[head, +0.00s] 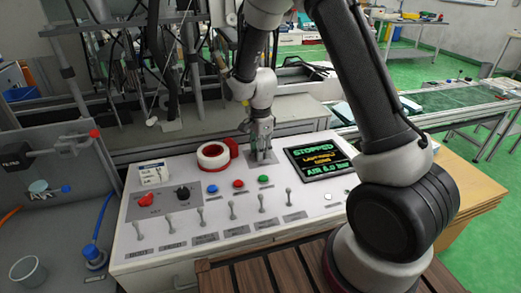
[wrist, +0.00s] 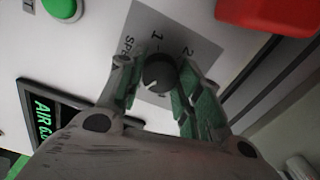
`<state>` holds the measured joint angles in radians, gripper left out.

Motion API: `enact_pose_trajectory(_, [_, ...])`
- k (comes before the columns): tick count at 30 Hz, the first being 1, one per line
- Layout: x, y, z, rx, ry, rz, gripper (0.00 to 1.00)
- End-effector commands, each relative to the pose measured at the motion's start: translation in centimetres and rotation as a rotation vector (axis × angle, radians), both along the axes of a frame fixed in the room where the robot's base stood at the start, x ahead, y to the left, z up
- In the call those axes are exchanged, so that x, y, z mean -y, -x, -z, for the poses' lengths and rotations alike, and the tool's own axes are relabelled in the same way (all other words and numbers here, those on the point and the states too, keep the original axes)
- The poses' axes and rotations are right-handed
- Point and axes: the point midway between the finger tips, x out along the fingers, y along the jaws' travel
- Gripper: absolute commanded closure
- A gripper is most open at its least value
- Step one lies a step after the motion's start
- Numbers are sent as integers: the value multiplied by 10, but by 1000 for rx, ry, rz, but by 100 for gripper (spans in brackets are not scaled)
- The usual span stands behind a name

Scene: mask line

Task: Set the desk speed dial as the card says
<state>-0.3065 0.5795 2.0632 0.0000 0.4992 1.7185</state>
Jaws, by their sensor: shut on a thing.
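The black speed dial (wrist: 160,72) sits on a grey plate (wrist: 205,48) with "SPE…" lettering and the numerals 1 and 2; a further mark below it is partly hidden. Its white pointer line points to the lower left in the wrist view. My gripper (wrist: 158,82) has one finger on each side of the dial and is shut on it. In the head view my gripper (head: 264,152) is lowered onto the desk left of the screen and hides the dial. A small white card (head: 153,173) with print too small to read stands at the desk's back left.
A screen (head: 320,161) reading "STOPPED" is right of my gripper. Coloured buttons (head: 238,184), another black knob (head: 183,192) and several toggle levers (head: 232,210) stand nearer the front.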

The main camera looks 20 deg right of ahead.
Motion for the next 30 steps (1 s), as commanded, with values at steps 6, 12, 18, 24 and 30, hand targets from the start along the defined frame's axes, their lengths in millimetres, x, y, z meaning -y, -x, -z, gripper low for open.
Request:
enact_pose_trajectory(6, [0, 0, 0, 1, 0, 38, 89])
enact_pose_trajectory(12, [0, -1, 0, 2, 0, 45, 89])
enact_pose_trajectory(18, [0, -1, 0, 2, 0, 45, 89])
enact_pose_trajectory(24, [0, 0, 0, 1, 0, 44, 43])
enact_pose_trajectory(30, [0, 0, 0, 1, 0, 43, 43])
